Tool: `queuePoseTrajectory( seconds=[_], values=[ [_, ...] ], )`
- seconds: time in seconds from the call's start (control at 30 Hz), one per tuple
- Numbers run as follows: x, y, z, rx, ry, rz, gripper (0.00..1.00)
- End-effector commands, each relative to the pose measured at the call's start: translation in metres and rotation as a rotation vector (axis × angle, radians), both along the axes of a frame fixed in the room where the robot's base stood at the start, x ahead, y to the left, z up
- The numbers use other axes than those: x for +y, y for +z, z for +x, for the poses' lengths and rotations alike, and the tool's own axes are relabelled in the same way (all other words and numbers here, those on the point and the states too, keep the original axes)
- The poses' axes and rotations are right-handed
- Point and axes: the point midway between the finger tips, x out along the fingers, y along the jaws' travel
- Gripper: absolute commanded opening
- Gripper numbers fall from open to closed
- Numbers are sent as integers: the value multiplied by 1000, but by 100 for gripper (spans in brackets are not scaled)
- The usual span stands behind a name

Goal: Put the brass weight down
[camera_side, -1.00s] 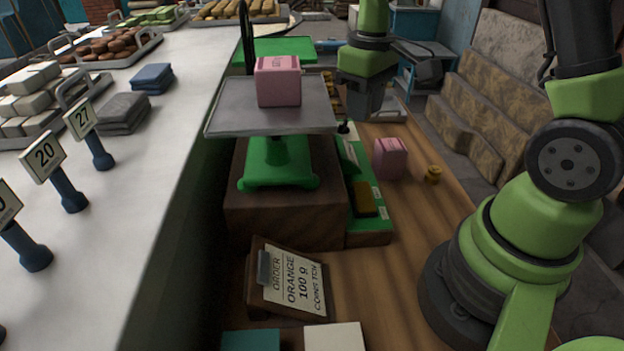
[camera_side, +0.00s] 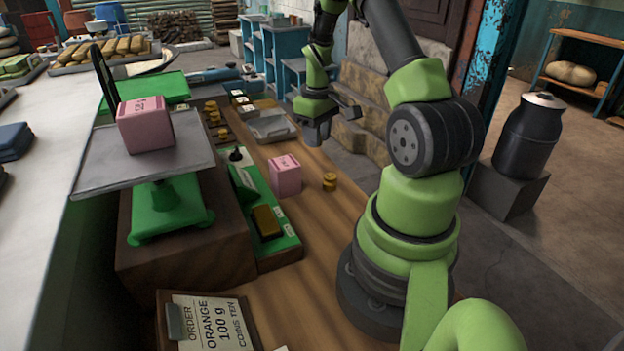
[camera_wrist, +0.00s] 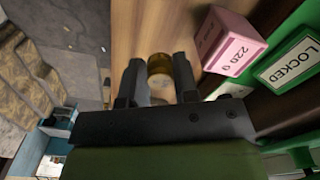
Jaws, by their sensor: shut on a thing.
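My gripper (camera_side: 315,131) is over the wooden bench, just behind the pink 220 g block as the side view sees it. In the wrist view its two fingers (camera_wrist: 159,80) close around a brass weight (camera_wrist: 160,67) with a pale, shiny end. In the side view I cannot make out the held weight between the fingers. A small stacked brass piece (camera_side: 329,182) stands on the bench beside the pink block (camera_side: 285,176). The pink block also shows at upper right in the wrist view (camera_wrist: 229,40).
A green scale (camera_side: 170,210) carries another pink block (camera_side: 146,124) on its metal pan. Brass weights (camera_side: 215,118) and a grey tray (camera_side: 272,126) are behind. Bare wood lies in front.

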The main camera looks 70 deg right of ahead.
Motion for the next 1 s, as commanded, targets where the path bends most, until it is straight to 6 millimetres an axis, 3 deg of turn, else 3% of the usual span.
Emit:
queuePoseTrajectory(
  seconds=[0.1, 0.53, 0.97, 1.0],
  values=[
    [1, -25, -1, 4, 0, 4, 3],
    [1, -81, 0, 2, 0, 2, 3],
    [0, -88, 0, 0, 0, 0, 3],
    [0, -89, 0, 0, 0, 0, 30]
  ],
)
